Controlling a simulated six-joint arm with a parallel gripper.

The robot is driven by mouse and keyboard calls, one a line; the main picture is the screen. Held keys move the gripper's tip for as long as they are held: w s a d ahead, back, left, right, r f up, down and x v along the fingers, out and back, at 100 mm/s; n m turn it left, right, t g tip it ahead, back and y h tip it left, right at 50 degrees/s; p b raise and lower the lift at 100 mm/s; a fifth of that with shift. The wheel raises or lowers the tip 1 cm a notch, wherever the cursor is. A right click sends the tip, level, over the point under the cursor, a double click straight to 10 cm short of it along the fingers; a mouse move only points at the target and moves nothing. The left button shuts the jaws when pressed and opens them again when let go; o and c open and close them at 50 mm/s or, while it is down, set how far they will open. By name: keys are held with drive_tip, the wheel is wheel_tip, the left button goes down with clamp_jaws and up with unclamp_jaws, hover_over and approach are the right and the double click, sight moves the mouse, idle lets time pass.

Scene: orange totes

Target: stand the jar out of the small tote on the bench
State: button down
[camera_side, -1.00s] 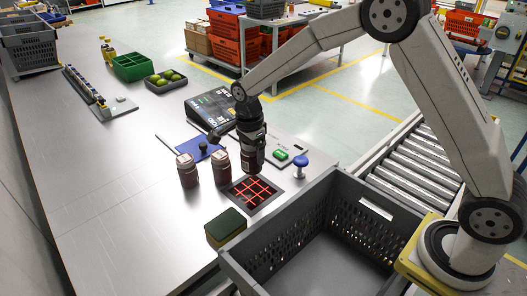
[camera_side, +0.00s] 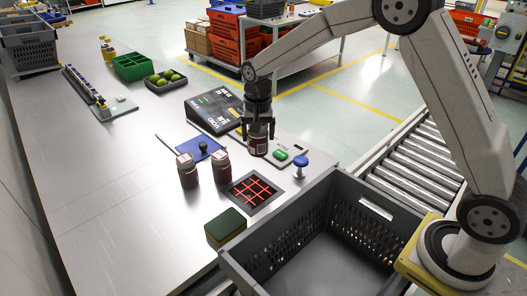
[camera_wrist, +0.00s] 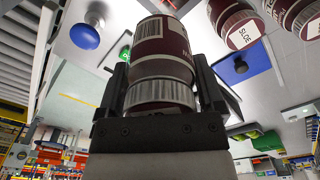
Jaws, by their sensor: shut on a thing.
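My gripper (camera_side: 258,132) points down over the bench and is shut on a dark red jar (camera_side: 258,147) with a pale label. In the wrist view, my gripper (camera_wrist: 160,108) has a finger on each side of the jar (camera_wrist: 163,42), around its silver lid (camera_wrist: 160,93). I cannot tell whether the jar's base touches the surface below. A grey tote (camera_side: 245,268) with slotted walls stands at the front; the part of its floor in view is empty. The bench (camera_side: 110,190) is bare grey metal.
Two similar jars (camera_side: 188,171) (camera_side: 221,167) stand left of my gripper. Close by are a red-grid plate (camera_side: 250,190), a green button (camera_side: 281,155), a blue knob (camera_side: 301,160), a blue pad (camera_side: 192,148) and a black box (camera_side: 215,108). A green-and-tan block (camera_side: 226,228) lies in front.

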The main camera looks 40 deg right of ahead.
drive_tip(key=n, duration=0.2)
drive_tip(key=d+r+n, duration=0.1)
drive_tip(key=n, duration=0.1)
drive_tip(key=d+r+n, duration=0.1)
drive_tip(key=n, duration=0.1)
drive_tip(key=shift+w, duration=0.3)
drive_tip(key=w+f, duration=0.9)
drive_tip(key=w, duration=0.4)
drive_tip(key=shift+w+f, duration=0.15)
drive_tip(key=shift+w, duration=0.05)
idle(0.4)
drive_tip(key=shift+f, duration=0.1)
drive_tip(key=shift+w+f, duration=0.3)
drive_tip(key=shift+f, duration=1.5)
drive_tip(key=shift+f, duration=0.15)
